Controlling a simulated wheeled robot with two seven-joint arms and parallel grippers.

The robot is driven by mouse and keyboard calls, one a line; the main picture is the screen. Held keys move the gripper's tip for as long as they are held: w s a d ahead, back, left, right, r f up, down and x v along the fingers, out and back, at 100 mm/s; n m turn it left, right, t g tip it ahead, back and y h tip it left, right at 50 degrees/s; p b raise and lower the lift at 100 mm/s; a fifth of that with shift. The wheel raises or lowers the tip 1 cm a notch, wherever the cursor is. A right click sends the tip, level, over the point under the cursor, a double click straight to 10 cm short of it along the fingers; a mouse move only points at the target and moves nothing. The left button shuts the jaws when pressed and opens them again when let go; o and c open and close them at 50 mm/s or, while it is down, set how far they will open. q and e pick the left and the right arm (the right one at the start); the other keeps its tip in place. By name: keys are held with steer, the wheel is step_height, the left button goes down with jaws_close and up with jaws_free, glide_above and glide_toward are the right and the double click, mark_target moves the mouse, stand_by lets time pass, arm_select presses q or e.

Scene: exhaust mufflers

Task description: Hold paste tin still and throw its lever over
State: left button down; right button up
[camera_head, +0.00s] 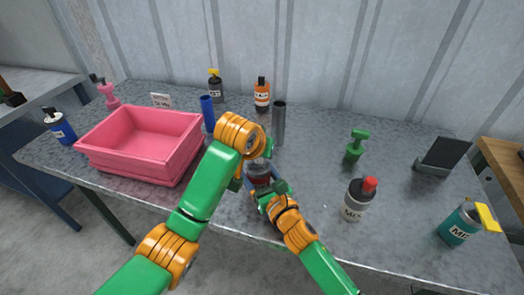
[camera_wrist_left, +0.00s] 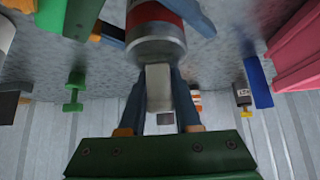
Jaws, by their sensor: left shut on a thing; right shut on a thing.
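The paste tin (camera_head: 260,167), dark with a red band, stands near the middle of the bench's front part, partly covered by my arms. It also shows large, upside down, in the left wrist view (camera_wrist_left: 155,38). Its pale grey lever (camera_wrist_left: 158,88) sticks out toward my left wrist. My left gripper (camera_wrist_left: 159,78) has its blue fingers shut on the lever; in the head view my own wrist mostly hides it. My right gripper (camera_head: 263,184) is shut on the tin's body from the front right. The lever's hinge is hidden.
A pink bin (camera_head: 140,165) stands left. Blue (camera_head: 207,113) and grey (camera_head: 279,124) tubes stand behind the tin.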

arm_select(q)
steer(key=c, duration=0.6)
jaws_free()
steer(key=v, duration=1.2)
